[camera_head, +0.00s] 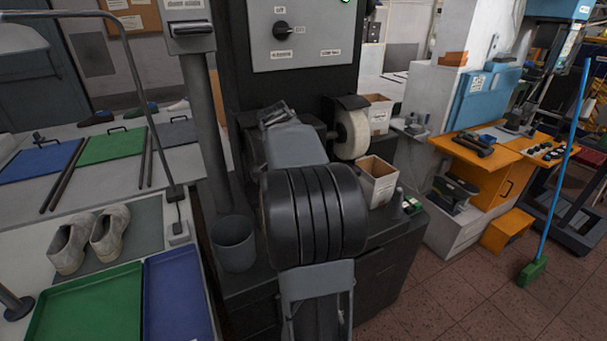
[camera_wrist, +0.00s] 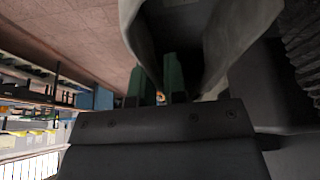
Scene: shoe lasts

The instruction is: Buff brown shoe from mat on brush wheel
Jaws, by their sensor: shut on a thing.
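In the wrist view my gripper (camera_wrist: 161,75) has its two green-lined fingers shut on a shoe (camera_wrist: 215,45). Only the shoe's curved grey-brown upper shows, close to the camera; the rest is out of frame or in shadow. A dark ribbed surface (camera_wrist: 304,40) is at the right edge beside the shoe; it looks like the brush wheel, and I cannot tell whether they touch. In the head view my arm covers the middle of the machine (camera_head: 375,265), and my gripper and the held shoe cannot be made out. A pale buffing wheel (camera_head: 350,134) shows to the right of my arm.
A pair of grey shoes (camera_head: 110,232) stands on a dark mat (camera_head: 150,228) at left. Green (camera_head: 85,305) and blue (camera_head: 178,300) trays lie in front. A grey bin (camera_head: 234,243) and an open box (camera_head: 377,181) flank my arm.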

